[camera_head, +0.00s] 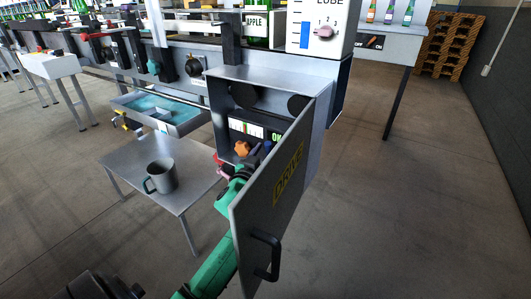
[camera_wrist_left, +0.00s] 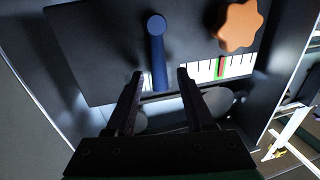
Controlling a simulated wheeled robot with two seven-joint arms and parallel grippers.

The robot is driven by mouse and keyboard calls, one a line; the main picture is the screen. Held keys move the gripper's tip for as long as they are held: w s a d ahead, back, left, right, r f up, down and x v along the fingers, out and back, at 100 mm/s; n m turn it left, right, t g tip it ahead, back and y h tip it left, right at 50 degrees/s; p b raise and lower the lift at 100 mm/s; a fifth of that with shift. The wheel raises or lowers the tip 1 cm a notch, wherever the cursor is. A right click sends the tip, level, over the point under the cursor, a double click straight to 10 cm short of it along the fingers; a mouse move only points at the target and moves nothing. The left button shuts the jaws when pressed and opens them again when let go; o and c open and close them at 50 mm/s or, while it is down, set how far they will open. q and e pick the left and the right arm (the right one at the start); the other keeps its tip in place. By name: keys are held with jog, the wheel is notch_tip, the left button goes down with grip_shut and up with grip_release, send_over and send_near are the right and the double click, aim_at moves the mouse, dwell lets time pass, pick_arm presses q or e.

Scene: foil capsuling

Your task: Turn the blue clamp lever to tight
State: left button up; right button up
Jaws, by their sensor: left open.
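The blue clamp lever (camera_wrist_left: 157,50) sits on a dark panel inside the open drive cabinet, its round knob end towards the top of the left wrist view. A small part of it (camera_head: 267,147) shows in the head view. My left gripper (camera_wrist_left: 160,75) is open, its two fingertips on either side of the lever's lower end, with gaps showing between fingers and lever. In the head view this gripper (camera_head: 243,164) reaches into the cabinet and is partly hidden by the door. My right gripper is not in view.
An orange star knob (camera_wrist_left: 238,26) is right of the lever, above a white scale with a red and green mark (camera_wrist_left: 221,68). The open door marked DRIVE (camera_head: 285,185) stands close beside my left arm. A grey mug (camera_head: 161,177) stands on a small table (camera_head: 190,165).

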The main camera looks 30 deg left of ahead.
pick_arm(q)
jog(key=shift+c, duration=0.3)
grip_shut()
dwell(1.1)
